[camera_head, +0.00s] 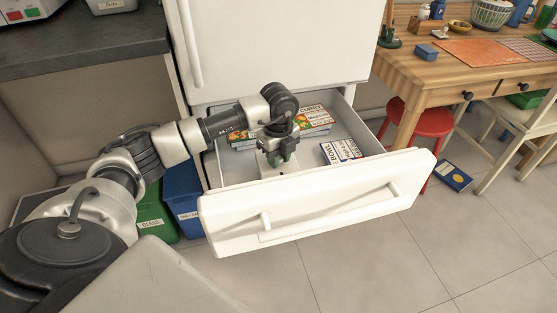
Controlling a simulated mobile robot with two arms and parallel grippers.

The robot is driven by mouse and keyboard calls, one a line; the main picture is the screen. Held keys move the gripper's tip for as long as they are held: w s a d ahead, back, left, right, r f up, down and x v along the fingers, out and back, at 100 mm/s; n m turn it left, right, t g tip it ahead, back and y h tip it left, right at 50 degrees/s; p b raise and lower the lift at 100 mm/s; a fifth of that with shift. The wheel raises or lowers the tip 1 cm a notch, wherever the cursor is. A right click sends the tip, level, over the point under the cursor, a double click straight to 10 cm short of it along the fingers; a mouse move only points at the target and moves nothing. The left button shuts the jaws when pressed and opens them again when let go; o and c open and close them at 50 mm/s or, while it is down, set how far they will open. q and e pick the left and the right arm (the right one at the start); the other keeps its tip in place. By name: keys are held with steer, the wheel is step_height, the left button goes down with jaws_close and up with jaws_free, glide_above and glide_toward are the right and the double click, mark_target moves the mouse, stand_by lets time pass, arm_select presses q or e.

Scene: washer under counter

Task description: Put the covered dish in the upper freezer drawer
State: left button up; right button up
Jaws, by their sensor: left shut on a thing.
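The freezer drawer (330,207) is pulled well out below the white fridge door, with its white front and long handle facing me. My left gripper (283,158) reaches over the drawer front from the left and points down inside the drawer. It is shut on the covered dish (266,164), a pale thing low in the drawer just behind the front panel. The gripper and wrist hide much of the dish, and I cannot tell whether it touches the drawer floor. My right gripper is not in view.
Food boxes (313,119) lie at the drawer's back, and another box (340,151) lies to the right of the gripper. Green (155,215) and blue (183,195) bins stand at the drawer's left. A red stool (431,121) and wooden table (440,73) are right. The front floor is clear.

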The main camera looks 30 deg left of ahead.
arm_select(q)
steer(key=shift+f, duration=0.2)
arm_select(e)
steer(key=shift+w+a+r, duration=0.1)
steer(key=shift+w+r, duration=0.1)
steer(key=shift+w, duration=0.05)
arm_select(q)
steer(key=shift+f, duration=0.1)
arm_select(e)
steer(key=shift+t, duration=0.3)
arm_select(q)
steer(key=o, duration=0.7)
steer(key=shift+c, duration=0.2)
step_height(320, 180, up, 7)
steer(key=shift+r+p, duration=0.2)
steer(key=shift+p, duration=0.85)
steer(key=shift+r+p, duration=0.45)
steer(key=shift+r, duration=1.95)
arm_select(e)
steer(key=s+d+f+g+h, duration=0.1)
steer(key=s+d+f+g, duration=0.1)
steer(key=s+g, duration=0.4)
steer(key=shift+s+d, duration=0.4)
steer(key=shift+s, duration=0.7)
